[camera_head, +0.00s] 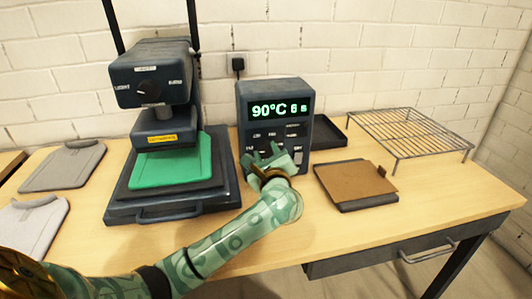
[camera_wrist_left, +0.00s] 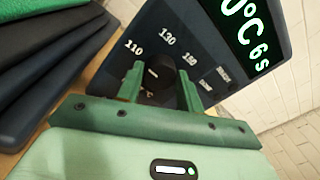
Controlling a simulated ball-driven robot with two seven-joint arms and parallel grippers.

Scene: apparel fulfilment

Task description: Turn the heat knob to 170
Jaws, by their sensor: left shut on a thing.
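The control box (camera_head: 276,125) stands upright at the back of the table, and its green display (camera_head: 279,109) reads 90°C 6 s. The heat knob (camera_wrist_left: 157,74) is a dark round knob low on the box face, with the marks 110, 130 and 150 visible around it in the left wrist view. My left gripper (camera_head: 270,161) is at the lower front of the box and hides the knob in the head view. In the left wrist view its green fingers (camera_wrist_left: 159,84) stand on both sides of the knob, shut on it. My right gripper is not in view.
The heat press (camera_head: 155,85) stands left of the box with a green garment (camera_head: 172,165) on its dark base (camera_head: 120,208). Grey folded garments (camera_head: 64,167) lie further left. A brown board (camera_head: 355,180) and a wire rack (camera_head: 410,130) are at right.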

